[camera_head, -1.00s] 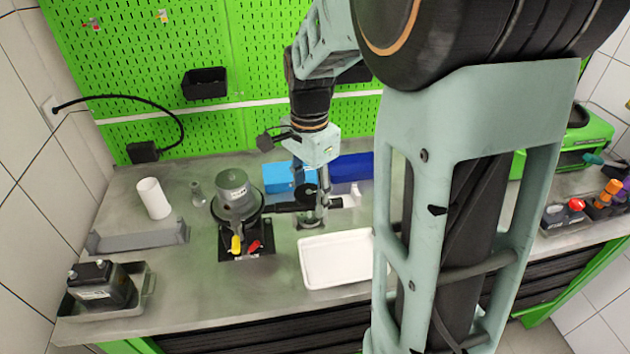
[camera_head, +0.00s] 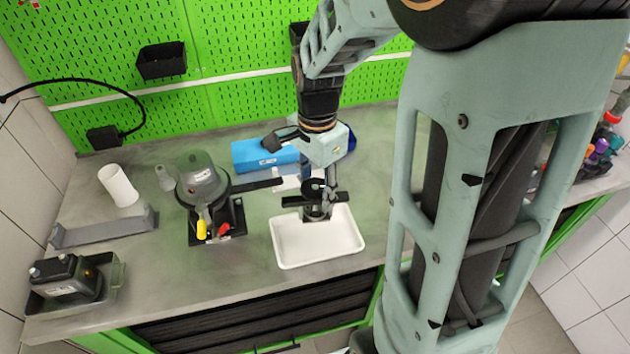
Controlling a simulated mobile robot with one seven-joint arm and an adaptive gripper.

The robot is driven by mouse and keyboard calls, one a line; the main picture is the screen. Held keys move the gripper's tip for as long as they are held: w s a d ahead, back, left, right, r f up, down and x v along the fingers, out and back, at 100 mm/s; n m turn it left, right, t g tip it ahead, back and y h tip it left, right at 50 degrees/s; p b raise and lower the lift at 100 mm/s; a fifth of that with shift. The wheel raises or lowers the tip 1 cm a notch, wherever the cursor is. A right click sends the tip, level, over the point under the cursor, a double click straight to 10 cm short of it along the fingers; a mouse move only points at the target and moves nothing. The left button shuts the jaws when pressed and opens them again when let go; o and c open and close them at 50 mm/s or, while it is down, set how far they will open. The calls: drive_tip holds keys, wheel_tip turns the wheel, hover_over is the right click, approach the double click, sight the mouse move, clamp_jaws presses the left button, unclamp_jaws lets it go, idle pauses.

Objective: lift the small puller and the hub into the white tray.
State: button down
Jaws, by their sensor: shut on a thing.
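My gripper (camera_head: 325,185) is shut on the small puller (camera_head: 297,201), a dark piece with a crossbar. The fingers cover part of it. The hub (camera_head: 316,212), a dark round part, shows just below the puller and seems to hang with it. Both are over the back part of the white tray (camera_head: 320,246). I cannot tell whether the hub touches the tray floor or is still above it. The rest of the tray is empty.
A grey pump on a black stand (camera_head: 203,186) is left of the tray, with a dark bar reaching right toward my gripper. A blue box (camera_head: 262,155) lies behind. A white cylinder (camera_head: 118,186) and a grey bracket (camera_head: 104,229) stand left.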

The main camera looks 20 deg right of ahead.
sight(317, 210)
drive_tip(key=shift+f+b, duration=3.1)
drive_tip(key=shift+f, duration=1.05)
drive_tip(key=shift+f, duration=0.3)
drive_tip(key=c, duration=1.1)
unclamp_jaws()
